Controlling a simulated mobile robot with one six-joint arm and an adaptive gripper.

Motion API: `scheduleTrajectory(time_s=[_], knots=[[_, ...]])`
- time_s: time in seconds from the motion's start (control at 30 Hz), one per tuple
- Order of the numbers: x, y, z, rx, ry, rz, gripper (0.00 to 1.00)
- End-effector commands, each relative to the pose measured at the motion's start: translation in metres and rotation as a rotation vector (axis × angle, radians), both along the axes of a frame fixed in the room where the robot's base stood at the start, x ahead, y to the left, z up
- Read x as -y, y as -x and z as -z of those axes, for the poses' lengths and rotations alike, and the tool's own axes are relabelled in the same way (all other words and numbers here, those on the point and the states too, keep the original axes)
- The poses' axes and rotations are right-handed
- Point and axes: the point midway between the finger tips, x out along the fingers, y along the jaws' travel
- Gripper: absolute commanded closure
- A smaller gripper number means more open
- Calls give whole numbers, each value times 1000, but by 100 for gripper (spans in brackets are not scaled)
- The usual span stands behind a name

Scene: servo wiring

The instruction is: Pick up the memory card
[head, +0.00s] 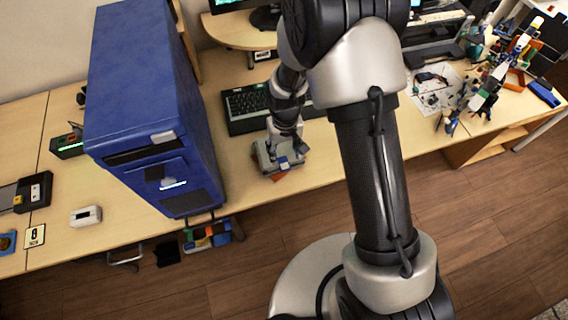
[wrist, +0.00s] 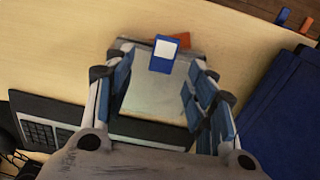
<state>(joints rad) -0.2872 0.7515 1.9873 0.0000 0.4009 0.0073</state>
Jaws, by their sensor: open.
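The memory card is a small blue piece with a white label. In the wrist view the memory card (wrist: 163,53) is at the far edge of a flat grey case, just beyond and between my fingertips. In the head view a small blue piece that looks like the memory card (head: 283,162) shows under my gripper (head: 286,148). My gripper, also in the wrist view (wrist: 160,76), is open, with one finger on each side of the case (wrist: 158,100). I cannot tell whether the fingers touch the case. Nothing is held between them.
A red-orange piece (wrist: 181,40) lies beside the card, partly hidden. A black keyboard (head: 246,106) lies behind my gripper. A tall blue computer tower (head: 150,80) stands close on the left. Clear desk (head: 330,137) is to the right, and the desk's front edge is near.

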Motion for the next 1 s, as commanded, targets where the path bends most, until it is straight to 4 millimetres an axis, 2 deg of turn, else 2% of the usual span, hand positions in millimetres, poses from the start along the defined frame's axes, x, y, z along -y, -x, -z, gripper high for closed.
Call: scheduleTrajectory(time_s=[0.2, 0.3, 0.9, 1.0], knots=[[-3, 6, 37, -5, 1, -1, 49], [-3, 5, 44, -2, 1, -1, 49], [-3, 5, 47, -2, 1, 0, 49], [-3, 5, 46, -2, 1, 0, 55]])
